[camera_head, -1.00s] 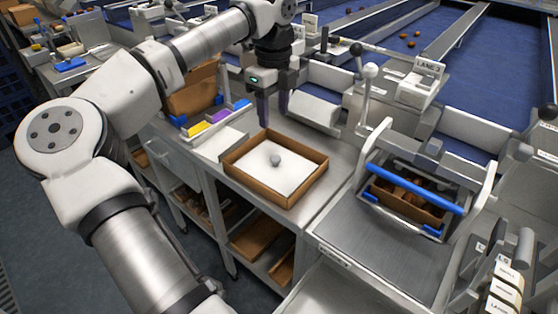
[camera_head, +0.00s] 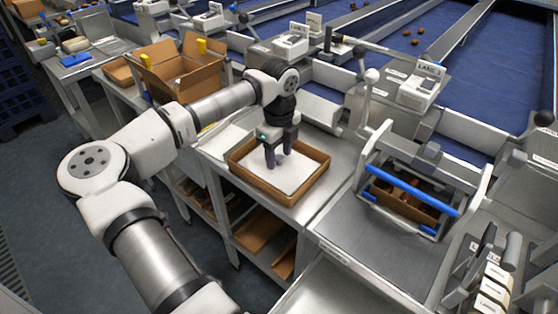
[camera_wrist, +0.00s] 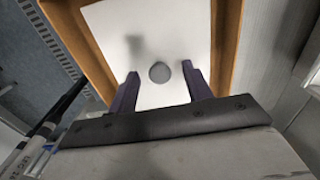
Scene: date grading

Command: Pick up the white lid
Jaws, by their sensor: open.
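The white lid (camera_head: 295,180) lies flat inside a shallow brown cardboard tray (camera_head: 310,190) on the steel bench. The lid (camera_wrist: 170,35) has a small round grey knob (camera_wrist: 160,72) at its middle, seen in the wrist view. My gripper (camera_head: 279,160) points down over the lid. In the wrist view its two dark fingers (camera_wrist: 157,85) are open, one on each side of the knob, with clear gaps. I cannot tell how far the fingertips are above the lid.
The tray walls (camera_wrist: 228,45) stand close around the lid. An open cardboard box (camera_head: 185,75) is behind my arm. To the right is a crate frame with a blue bar (camera_head: 412,190). A lever with a pale ball (camera_head: 371,76) rises behind the tray. Bare bench lies right of the tray.

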